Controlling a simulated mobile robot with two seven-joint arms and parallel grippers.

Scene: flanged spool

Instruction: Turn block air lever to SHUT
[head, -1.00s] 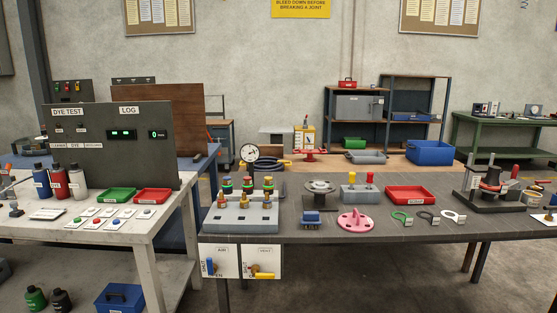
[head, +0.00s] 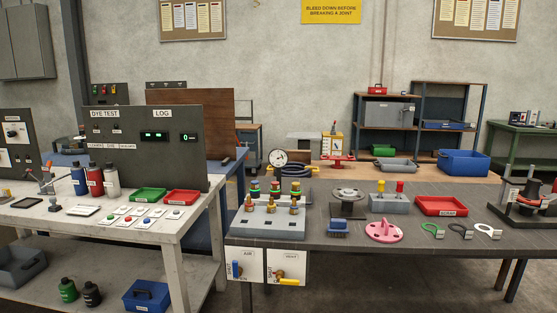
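The block air lever (head: 237,270) is a blue handle on the white panel marked AIR (head: 251,259), hung below the front edge of the dark bench. It points roughly down, with small lettering at its left and below, too small to read surely. Beside it the panel marked VENT (head: 294,263) carries a yellow lever (head: 288,282) lying roughly level. Above them on the bench stands a grey block (head: 268,229) with several brass fittings and coloured caps. Neither of my grippers is in view.
The dark bench (head: 350,239) holds a pink flange (head: 384,232), a flanged spool (head: 347,201) and a red tray (head: 441,206). A pale table (head: 150,237) with the DYE TEST panel (head: 120,130) stands at left, close to the air panel. Floor shows below the bench.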

